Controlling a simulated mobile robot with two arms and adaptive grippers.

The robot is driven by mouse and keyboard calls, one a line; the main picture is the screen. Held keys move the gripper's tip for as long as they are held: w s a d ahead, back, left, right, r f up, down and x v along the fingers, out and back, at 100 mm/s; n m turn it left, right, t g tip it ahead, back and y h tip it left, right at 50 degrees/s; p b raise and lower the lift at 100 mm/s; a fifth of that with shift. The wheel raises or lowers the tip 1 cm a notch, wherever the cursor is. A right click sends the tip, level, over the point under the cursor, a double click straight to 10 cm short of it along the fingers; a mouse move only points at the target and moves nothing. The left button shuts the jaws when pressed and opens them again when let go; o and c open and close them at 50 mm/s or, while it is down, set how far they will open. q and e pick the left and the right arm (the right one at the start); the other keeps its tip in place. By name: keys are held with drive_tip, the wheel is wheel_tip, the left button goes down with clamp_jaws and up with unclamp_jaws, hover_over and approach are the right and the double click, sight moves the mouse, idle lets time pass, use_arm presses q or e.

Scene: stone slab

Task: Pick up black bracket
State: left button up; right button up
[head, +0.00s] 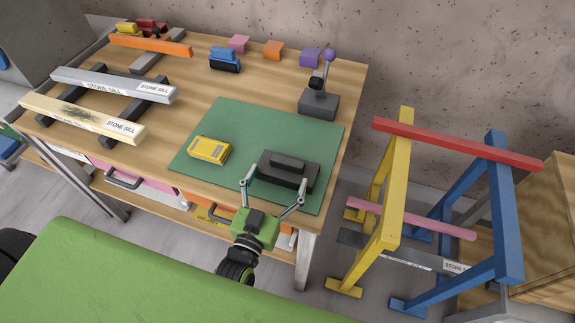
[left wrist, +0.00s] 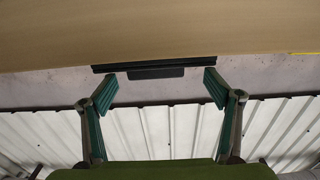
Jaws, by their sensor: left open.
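The black bracket (head: 289,168), a dark block with a raised smaller block on top, lies at the right front of the green mat (head: 235,125) on the wooden table. My left gripper (head: 275,184) is at the table's front edge, open, its two fingers spread on either side of the bracket's near side. In the left wrist view, the black bracket (left wrist: 155,72) shows as a dark strip beyond and between the open fingertips of my left gripper (left wrist: 160,88). A gap shows between fingers and bracket there. My right gripper is not in view.
A yellow box (head: 209,150) lies on the mat left of the bracket. A dark stand with a purple knob (head: 319,95) stands behind it. Stone sills (head: 115,85) lie at the left. Yellow and blue trestles (head: 400,190) stand right of the table.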

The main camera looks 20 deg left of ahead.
sight(286, 168)
use_arm(q)
drive_tip(key=w, duration=0.2)
drive_tip(key=w+d+p, duration=0.1)
drive_tip(key=w, duration=0.1)
drive_tip(key=shift+w, duration=0.4)
drive_tip(key=shift+w+f, duration=0.1)
drive_tip(key=shift+w, duration=0.2)
drive_tip(key=shift+a, duration=0.1)
drive_tip(key=shift+c, duration=0.4)
drive_tip(key=c, duration=1.1)
